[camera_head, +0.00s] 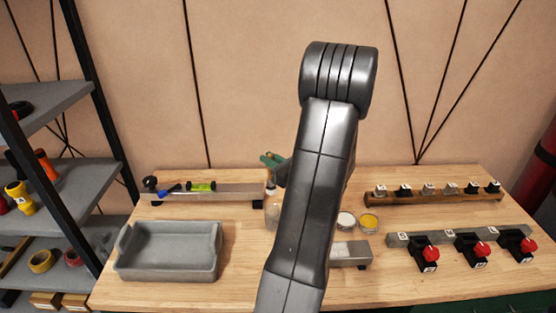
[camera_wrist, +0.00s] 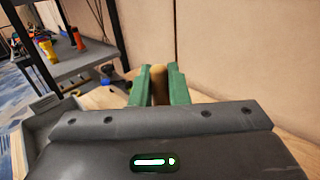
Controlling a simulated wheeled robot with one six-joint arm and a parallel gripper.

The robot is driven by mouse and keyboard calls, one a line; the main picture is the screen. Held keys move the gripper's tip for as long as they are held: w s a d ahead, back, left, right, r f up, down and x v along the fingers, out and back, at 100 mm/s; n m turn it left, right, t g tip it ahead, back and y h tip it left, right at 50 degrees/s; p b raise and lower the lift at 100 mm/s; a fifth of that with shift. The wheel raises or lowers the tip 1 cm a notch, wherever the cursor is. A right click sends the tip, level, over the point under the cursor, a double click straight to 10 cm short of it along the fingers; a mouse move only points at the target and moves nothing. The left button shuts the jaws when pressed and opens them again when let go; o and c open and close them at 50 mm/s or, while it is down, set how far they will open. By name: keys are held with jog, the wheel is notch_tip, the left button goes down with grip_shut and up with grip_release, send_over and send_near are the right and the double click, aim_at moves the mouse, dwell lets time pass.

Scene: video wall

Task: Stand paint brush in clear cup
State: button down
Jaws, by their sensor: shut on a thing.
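My gripper (camera_head: 272,160) has green fingers and is held above the table, left of my arm in the head view. In the wrist view, my gripper (camera_wrist: 158,85) is shut on a tan, rounded handle, which I take to be the paint brush (camera_wrist: 158,74). A small part of the brush (camera_head: 271,187) seems to show below the fingers in the head view. The clear cup (camera_head: 271,214) stands on the table below, partly hidden by my arm. I cannot tell whether the brush's lower end is inside the cup or above it.
A grey tray (camera_head: 168,250) sits at the table's left. A rail with tools (camera_head: 225,188) lies behind it. Two round jars, one yellow (camera_head: 369,221), stand right of my arm, near a grey block (camera_head: 350,253).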

jog(key=b, duration=0.4)
send_over(272, 191)
jog(key=w, duration=0.1)
jog(key=shift+w+a+f, duration=0.1)
jog(key=shift+f, duration=1.45)
jog(key=shift+w+f, duration=0.1)
jog(key=shift+f, duration=1.45)
jog(key=shift+f+b, duration=2.85)
jog(key=shift+f, duration=0.35)
jog(key=c, duration=1.3)
grip_release()
jog(key=shift+s, duration=0.1)
jog(key=b+v, duration=0.2)
jog(key=v, duration=1.1)
jog(key=shift+s+d+r, duration=0.1)
jog(key=shift+s+d, duration=0.1)
jog(key=shift+d, duration=0.1)
